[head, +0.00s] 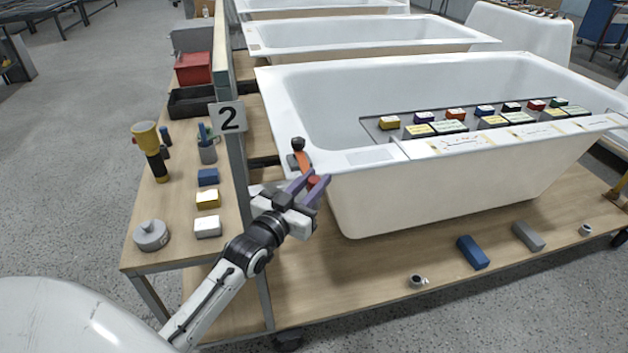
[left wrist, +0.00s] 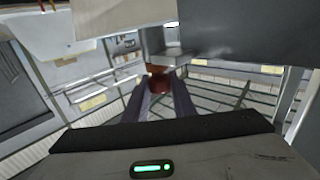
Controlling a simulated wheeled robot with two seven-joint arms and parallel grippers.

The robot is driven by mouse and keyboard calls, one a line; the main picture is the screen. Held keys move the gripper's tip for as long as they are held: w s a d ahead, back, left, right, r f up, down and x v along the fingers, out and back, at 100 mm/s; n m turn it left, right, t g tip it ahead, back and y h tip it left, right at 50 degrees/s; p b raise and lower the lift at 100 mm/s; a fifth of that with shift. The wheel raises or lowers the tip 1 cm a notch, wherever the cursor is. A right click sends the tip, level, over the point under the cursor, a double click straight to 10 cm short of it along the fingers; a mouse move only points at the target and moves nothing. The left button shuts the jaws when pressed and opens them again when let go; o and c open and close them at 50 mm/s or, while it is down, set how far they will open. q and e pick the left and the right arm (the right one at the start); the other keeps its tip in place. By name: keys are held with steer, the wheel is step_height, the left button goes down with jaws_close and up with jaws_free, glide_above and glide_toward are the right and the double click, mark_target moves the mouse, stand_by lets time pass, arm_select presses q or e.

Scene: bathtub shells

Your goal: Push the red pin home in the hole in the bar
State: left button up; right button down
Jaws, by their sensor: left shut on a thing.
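My left gripper (head: 313,183) is at the near left corner of the front tub, its purple fingers shut on the red pin (head: 314,180). In the left wrist view the red pin (left wrist: 159,85) shows between the two fingertips (left wrist: 160,90). My right gripper is not in view.
The white tub (head: 420,175) stands close to the right of the gripper. A post with a "2" sign (head: 230,118) stands to the left. The side bench (head: 185,200) holds a yellow-black tool (head: 150,150) and several blocks. A blue block (head: 472,252) lies on the lower board.

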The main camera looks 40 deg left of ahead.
arm_select(q)
steer(key=o, duration=1.1)
steer(key=shift+s+f, duration=0.1)
steer(key=s, duration=1)
steer(key=shift+d, duration=0.4)
steer(key=s+d+f+m+g+h, duration=0.1)
steer(key=s+d+f+g, duration=0.2)
steer(key=s+d+f, duration=0.3)
steer(key=s+d+f+m+g+h, duration=0.1)
steer(key=s+d+f+g, duration=0.2)
steer(key=s+d+f, duration=0.3)
steer(key=s+d+f+m+g+h, duration=0.1)
steer(key=s+d+f, duration=0.4)
steer(key=f, duration=0.8)
steer(key=shift+s+d+g+h, duration=0.4)
steer(key=shift+d+g+h, duration=0.15)
steer(key=shift+g, duration=0.65)
